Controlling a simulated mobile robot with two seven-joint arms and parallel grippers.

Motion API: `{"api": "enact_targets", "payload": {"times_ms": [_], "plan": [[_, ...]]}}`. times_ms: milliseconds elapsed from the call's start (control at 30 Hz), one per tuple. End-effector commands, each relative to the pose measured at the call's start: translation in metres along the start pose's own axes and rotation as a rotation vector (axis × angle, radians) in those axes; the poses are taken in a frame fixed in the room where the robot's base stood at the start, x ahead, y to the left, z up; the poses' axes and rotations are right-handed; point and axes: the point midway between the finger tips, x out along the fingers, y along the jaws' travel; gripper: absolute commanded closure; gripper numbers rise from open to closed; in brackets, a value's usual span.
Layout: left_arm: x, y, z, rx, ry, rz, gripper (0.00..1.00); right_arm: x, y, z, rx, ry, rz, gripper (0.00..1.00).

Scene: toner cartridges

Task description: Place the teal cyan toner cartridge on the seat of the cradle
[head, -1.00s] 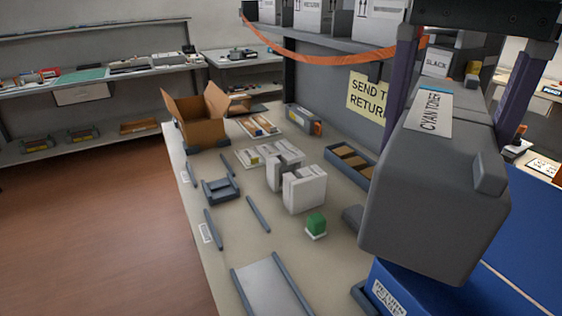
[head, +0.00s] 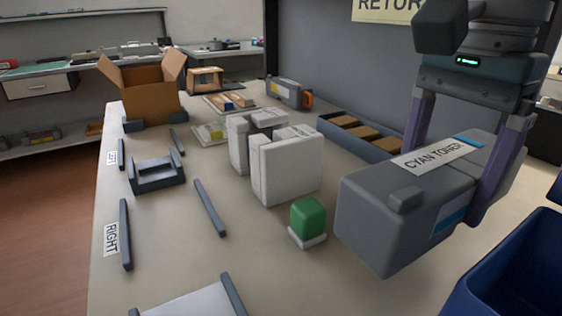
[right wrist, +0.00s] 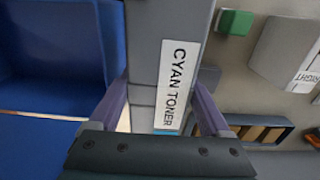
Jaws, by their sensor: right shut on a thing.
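The cyan toner cartridge (head: 385,215) is a grey box with a white "CYAN TONER" label and teal-blue patches. My right gripper (head: 446,170) is shut on it and holds it above the table's right side. In the right wrist view the cartridge (right wrist: 146,55) sits between both fingers, label facing the camera. A dark grey low holder with raised sides (head: 157,177), which looks like the cradle, stands empty at the table's left. It is well to the left of the cartridge, beyond the white boxes. My left gripper is not in view.
White boxes (head: 285,165) and a green block on a white base (head: 308,218) stand between the cartridge and the holder. Dark rails (head: 209,208) lie around the holder. A blue bin (head: 515,265) is at lower right. A divided tray (head: 365,140) lies behind.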

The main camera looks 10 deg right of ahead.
Motion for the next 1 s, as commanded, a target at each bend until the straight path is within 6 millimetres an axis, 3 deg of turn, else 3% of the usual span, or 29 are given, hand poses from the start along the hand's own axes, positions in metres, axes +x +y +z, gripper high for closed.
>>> {"api": "enact_targets", "payload": {"times_ms": [300,467,700,1000], "plan": [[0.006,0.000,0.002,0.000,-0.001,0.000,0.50,0.054,0.001,0.001,0.005,-0.002,0.001,1.00],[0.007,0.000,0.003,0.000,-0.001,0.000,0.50,0.065,0.000,0.000,0.005,-0.002,-0.001,1.00],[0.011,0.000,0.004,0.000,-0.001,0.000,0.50,0.097,0.000,0.001,0.004,-0.002,0.000,1.00],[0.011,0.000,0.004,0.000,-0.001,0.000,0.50,0.100,0.000,0.000,0.003,0.001,-0.002,1.00]]}}
